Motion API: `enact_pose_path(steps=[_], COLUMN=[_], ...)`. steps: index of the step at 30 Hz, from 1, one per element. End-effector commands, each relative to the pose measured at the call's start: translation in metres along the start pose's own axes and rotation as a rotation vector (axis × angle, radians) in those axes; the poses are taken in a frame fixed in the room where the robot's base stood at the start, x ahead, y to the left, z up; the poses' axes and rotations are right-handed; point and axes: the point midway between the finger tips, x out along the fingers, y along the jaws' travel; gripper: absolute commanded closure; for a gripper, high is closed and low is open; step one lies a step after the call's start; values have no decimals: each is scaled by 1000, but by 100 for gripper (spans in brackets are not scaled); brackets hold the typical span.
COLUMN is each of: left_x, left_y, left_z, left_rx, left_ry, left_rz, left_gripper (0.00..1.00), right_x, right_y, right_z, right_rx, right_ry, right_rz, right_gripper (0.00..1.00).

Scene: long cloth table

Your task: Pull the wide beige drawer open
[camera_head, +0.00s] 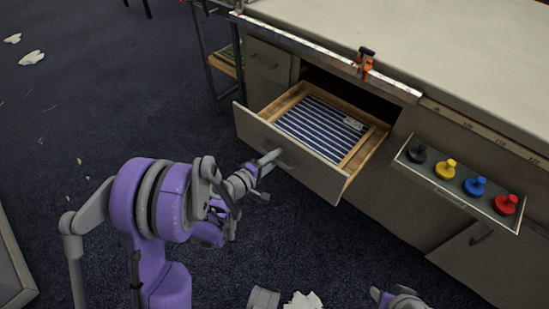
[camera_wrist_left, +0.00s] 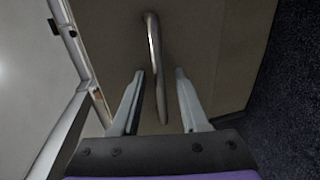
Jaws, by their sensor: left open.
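The wide beige drawer (camera_head: 325,172) stands pulled out from the cabinet under the long table. Its inside shows a blue-and-white striped lining and a small white label. My left gripper (camera_head: 270,160) is at the drawer's front, by its bar handle (camera_head: 287,163). In the left wrist view the handle (camera_wrist_left: 154,45) reaches down between the two separated fingers of the left gripper (camera_wrist_left: 160,85), and the jaws are open. Contact with the handle cannot be told. A small part of my right arm (camera_head: 402,299) shows at the bottom edge; its jaws cannot be made out.
A tilted shelf (camera_head: 448,189) with black, yellow, blue and red knobbed pieces sticks out right of the drawer. An orange clamp (camera_head: 365,62) sits on the table edge (camera_head: 310,48). A smaller closed drawer (camera_head: 267,66) is at left. Dark carpet lies below, with white scraps.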

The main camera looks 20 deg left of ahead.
Motion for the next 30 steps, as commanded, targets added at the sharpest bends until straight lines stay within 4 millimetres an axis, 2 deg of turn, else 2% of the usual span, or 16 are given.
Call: enact_pose_path(steps=[5,15,19,24,30], left_x=[-11,-77,-96,-107,-108], left_y=[0,0,0,0,0], left_z=[0,-1,-1,0,0], left_rx=[0,0,0,0,0], left_ry=[0,4,4,2,0], left_rz=[0,0,0,0,0], left_gripper=[55,55,55,55,55], right_x=[-1,-7,-8,-8,-8], right_y=[0,0,0,0,0], right_z=[0,-2,-2,-2,-2], right_rx=[0,0,0,0,0], right_ry=[1,2,3,3,3], right_rz=[0,0,0,0,0], right_gripper=[50,50,50,50,50])
